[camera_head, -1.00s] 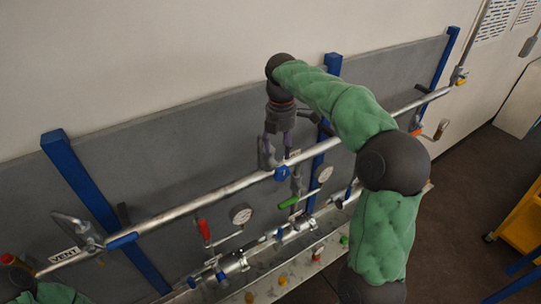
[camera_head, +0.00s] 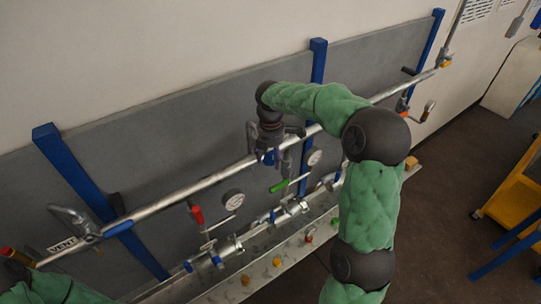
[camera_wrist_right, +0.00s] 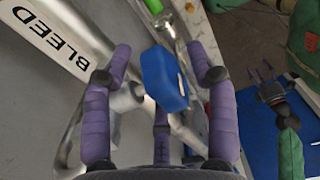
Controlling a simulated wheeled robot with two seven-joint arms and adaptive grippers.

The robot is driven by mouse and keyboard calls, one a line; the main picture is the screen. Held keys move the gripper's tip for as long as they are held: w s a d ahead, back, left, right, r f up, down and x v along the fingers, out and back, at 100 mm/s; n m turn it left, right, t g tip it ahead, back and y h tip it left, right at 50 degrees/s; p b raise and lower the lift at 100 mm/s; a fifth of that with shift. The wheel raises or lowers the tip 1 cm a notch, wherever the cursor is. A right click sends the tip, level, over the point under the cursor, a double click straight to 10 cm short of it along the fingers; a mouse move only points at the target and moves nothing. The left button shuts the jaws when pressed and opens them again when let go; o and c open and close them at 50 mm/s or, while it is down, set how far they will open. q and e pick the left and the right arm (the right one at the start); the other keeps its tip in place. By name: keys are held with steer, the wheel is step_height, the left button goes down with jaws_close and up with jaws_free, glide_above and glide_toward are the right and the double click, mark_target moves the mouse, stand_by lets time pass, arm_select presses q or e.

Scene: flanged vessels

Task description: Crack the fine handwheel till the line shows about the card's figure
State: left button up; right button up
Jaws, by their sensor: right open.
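A blue block-shaped handle (camera_wrist_right: 163,78) shows between the spread fingers of my right gripper (camera_wrist_right: 158,52) in the wrist view; I cannot tell if it is the fine handwheel. In the head view my right gripper (camera_head: 272,148) is open, over the upper pipe at a blue part (camera_head: 270,157). Its fingers straddle that spot; contact cannot be told. Two round gauges, a left one (camera_head: 233,198) and a right one (camera_head: 314,157), stand below the pipe, too small to read. No figure card is legible. My left gripper (camera_wrist_right: 266,78) shows small in the wrist view, its opening unclear.
A BLEED label (camera_wrist_right: 55,38) lies beside the gripper. A VENT label (camera_head: 62,245) is at the pipe's left end. A red lever (camera_head: 197,214) and a green lever (camera_head: 279,186) stick up below the pipe.

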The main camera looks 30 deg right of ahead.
steer(key=shift+w+f, duration=0.1)
steer(key=c, duration=1.2)
steer(key=shift+o, duration=0.2)
steer(key=shift+a+h, duration=0.1)
steer(key=shift+h, duration=0.2)
steer(key=h+b, duration=0.2)
steer(key=shift+a+h, duration=0.1)
steer(key=shift+h, duration=0.3)
steer(key=h+b, duration=0.2)
steer(key=h, duration=0.2)
steer(key=shift+t+h, duration=0.3)
steer(key=h+b, duration=0.1)
steer(key=h, duration=0.3)
steer(key=shift+b, duration=0.3)
steer(key=shift+t+h+b, duration=0.4)
steer(key=shift+h+b, duration=0.05)
steer(key=shift+h, duration=1.45)
